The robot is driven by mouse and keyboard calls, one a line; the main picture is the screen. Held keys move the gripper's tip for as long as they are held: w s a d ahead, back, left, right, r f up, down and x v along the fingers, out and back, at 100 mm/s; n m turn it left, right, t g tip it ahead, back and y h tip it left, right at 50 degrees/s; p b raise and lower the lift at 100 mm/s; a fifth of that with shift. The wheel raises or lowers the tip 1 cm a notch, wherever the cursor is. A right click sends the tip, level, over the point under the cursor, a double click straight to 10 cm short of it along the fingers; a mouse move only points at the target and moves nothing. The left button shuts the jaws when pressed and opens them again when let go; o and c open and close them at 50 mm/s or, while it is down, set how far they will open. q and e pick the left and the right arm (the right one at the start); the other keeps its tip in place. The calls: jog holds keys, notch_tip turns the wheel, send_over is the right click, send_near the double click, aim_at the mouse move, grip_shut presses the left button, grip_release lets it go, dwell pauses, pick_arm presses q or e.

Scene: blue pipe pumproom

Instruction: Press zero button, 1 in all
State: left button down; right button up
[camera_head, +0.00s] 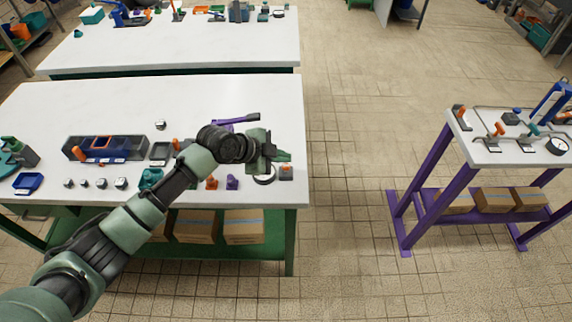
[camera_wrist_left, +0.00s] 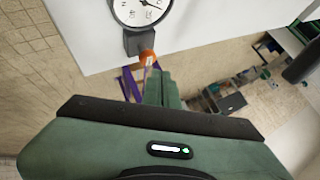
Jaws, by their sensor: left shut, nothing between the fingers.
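My left gripper (camera_head: 285,161) is shut and empty, above the front right corner of the near white table. In the left wrist view its fingertips (camera_wrist_left: 154,72) overlap the lower edge of an orange cap (camera_wrist_left: 147,57). I cannot tell whether they touch it. The cap belongs to a small grey block with an orange top (camera_head: 286,170), beside a round white dial gauge (camera_head: 265,179). The dial (camera_wrist_left: 141,10) also shows in the wrist view. The gripper hides part of the gauge in the head view. No label reading zero is legible. My right gripper is not in view.
The near white table (camera_head: 60,105) holds a blue tray-like fixture (camera_head: 75,148), several small grey blocks, and a purple tool (camera_head: 235,120) behind my wrist. A purple-legged bench (camera_head: 490,155) stands right across free tiled floor. Another white table (camera_head: 200,45) stands behind.

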aim_at(283, 167)
pick_arm(q)
jog(key=shift+f+b, duration=0.4)
jog(key=shift+f, duration=0.05)
jog(key=shift+f+b, duration=0.75)
jog(key=shift+f, duration=0.2)
dwell(0.9)
jog(key=shift+r, duration=0.1)
dwell(0.4)
jog(key=shift+r+p, duration=1.1)
jog(key=shift+r, duration=0.2)
notch_tip(283, 167, up, 5)
jog(key=p, duration=0.4)
